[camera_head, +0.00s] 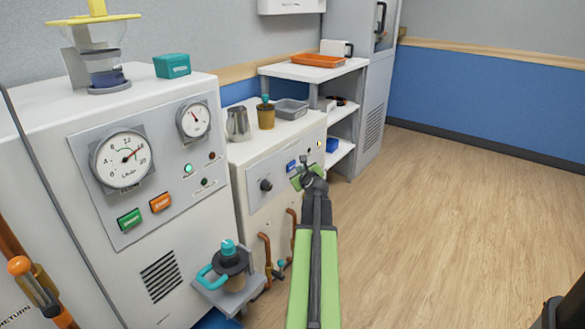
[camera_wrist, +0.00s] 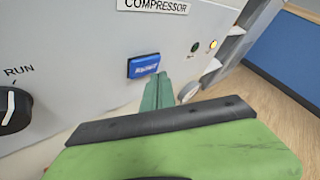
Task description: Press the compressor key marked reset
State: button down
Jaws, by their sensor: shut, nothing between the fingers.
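The blue key (camera_wrist: 143,65) with blurred white lettering sits on the white compressor panel (camera_wrist: 75,60), below a COMPRESSOR label (camera_wrist: 153,5). I cannot read its lettering for sure. The key also shows in the head view (camera_head: 291,166), just left of my gripper (camera_head: 304,162). In the wrist view my gripper (camera_wrist: 160,78) is shut and empty, its teal fingers pointing at the panel. The fingertips show just below and right of the key's lower right corner. I cannot tell whether they touch it.
A black RUN knob (camera_wrist: 14,108) is left of the key. A dark green lamp (camera_wrist: 195,47) and a lit amber lamp (camera_wrist: 213,44) are to its right.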

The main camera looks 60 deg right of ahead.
jog(key=shift+w, duration=0.4)
jog(key=shift+w, duration=0.45)
dwell(0.9)
jog(key=shift+s, duration=0.85)
jog(key=shift+s, duration=0.15)
jog(key=shift+s, duration=2.35)
